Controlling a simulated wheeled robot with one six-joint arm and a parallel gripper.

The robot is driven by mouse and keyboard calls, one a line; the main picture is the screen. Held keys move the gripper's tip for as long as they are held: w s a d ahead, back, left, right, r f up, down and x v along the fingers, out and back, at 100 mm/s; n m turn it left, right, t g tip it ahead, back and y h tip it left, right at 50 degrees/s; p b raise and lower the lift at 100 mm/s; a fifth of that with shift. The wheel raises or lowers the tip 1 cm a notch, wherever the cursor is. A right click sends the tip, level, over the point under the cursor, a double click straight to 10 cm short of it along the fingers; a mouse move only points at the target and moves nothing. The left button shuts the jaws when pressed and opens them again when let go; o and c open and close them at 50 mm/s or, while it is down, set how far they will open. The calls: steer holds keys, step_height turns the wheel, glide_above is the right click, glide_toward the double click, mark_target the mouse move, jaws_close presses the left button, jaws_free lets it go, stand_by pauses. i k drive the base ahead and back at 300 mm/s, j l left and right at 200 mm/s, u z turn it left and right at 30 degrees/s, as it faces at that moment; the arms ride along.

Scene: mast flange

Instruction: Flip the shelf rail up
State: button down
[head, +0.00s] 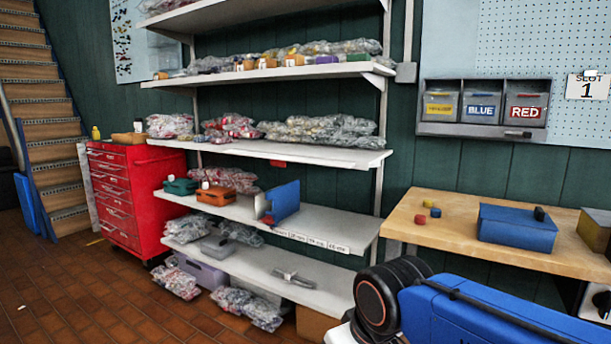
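The shelving unit has several white shelves. A pale strip with small printed labels (312,241) runs along the front edge of the middle shelf, towards its right end. It may be the shelf rail, but I cannot tell for sure whether it is hinged or which way it is folded. A blue bin-like block (284,203) stands on that shelf behind it. A blue and black link of my arm fills the lower right corner, in front of the shelf's right end. My gripper is not in view.
A grey metal piece (294,279) lies on the lower shelf (262,262). A red tool cabinet (128,200) stands left of the shelves. A wooden bench (455,238) with a blue box (517,228) is at right.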

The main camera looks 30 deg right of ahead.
mark_target(277, 160)
steer(key=i+j+z, duration=0.5)
steer(key=j, duration=0.15)
steer(key=i+j+z, duration=0.25)
steer(key=j, duration=0.15)
steer(key=k, duration=0.1)
